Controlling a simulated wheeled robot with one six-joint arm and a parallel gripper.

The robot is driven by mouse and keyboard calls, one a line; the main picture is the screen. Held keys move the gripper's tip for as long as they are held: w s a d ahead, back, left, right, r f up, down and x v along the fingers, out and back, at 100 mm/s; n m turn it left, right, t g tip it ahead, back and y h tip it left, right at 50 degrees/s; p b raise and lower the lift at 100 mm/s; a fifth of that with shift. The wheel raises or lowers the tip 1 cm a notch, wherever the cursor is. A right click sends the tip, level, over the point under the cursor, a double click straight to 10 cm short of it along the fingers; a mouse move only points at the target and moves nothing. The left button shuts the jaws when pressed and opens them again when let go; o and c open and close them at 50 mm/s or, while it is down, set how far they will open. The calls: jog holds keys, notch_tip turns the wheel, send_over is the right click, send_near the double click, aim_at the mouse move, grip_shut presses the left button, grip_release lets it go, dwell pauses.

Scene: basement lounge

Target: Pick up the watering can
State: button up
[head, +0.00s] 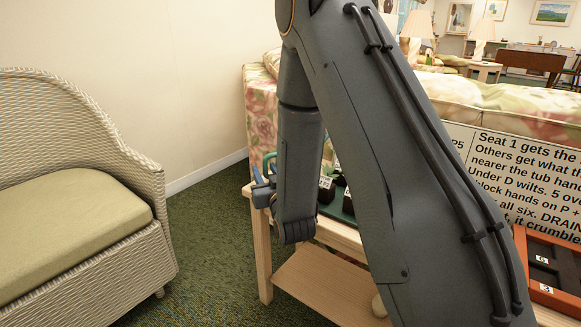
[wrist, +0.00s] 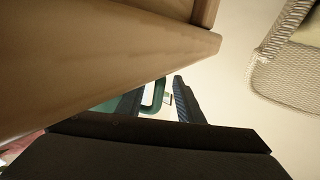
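The watering can is mostly hidden. A teal-green curved piece that looks like its handle shows in the head view (head: 267,160), just above my gripper (head: 262,184) at the table's left end. In the wrist view a green loop (wrist: 148,107) lies between the two dark fingers of my gripper (wrist: 160,84). The fingers stand apart, with a visible gap between the loop and the right finger. I cannot tell whether the left finger touches the loop. The can's body and spout cannot be made out.
A light wooden table (head: 262,250) with a lower shelf carries small dark pots (head: 326,189) and an orange-brown tray (head: 550,295). A printed sign (head: 520,180) stands behind. A wicker chair (head: 80,190) is left, with green carpet (head: 205,240) free between. Table wood is close in the wrist view (wrist: 90,70).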

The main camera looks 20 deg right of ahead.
jog(key=shift+w, duration=0.1)
jog(key=shift+c, duration=0.3)
grip_shut()
jog(key=shift+r, duration=0.15)
notch_tip(320, 180, up, 18)
jog(key=p, duration=0.5)
jog(key=c, duration=0.6)
grip_release()
grip_shut()
dwell(0.5)
